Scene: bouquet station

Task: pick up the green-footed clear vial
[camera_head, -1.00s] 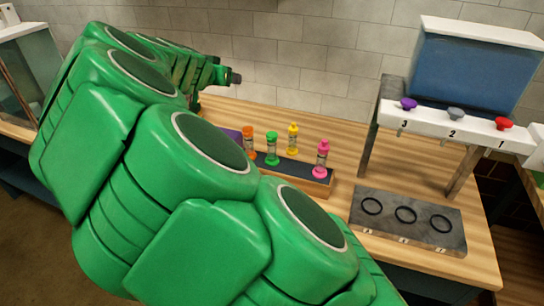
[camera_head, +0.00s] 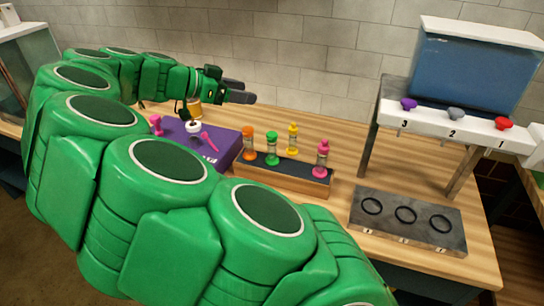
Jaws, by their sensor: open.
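The green-footed clear vial (camera_head: 272,148) stands upright in the dark-topped wooden rack (camera_head: 285,184) on the table, with a green cap and a green foot. An orange vial (camera_head: 248,143) stands to its left, a yellow vial (camera_head: 292,139) behind it to the right, and a pink vial (camera_head: 321,158) at the rack's right end. My gripper (camera_head: 248,91) is open and empty, raised behind and up-left of the rack, with its dark fingers pointing right. It is apart from every vial.
A dispenser stand (camera_head: 440,121) with a blue tank and coloured knobs stands to the right. A grey plate (camera_head: 408,218) with black rings lies before it. The wooden table (camera_head: 350,148) is bare behind the rack.

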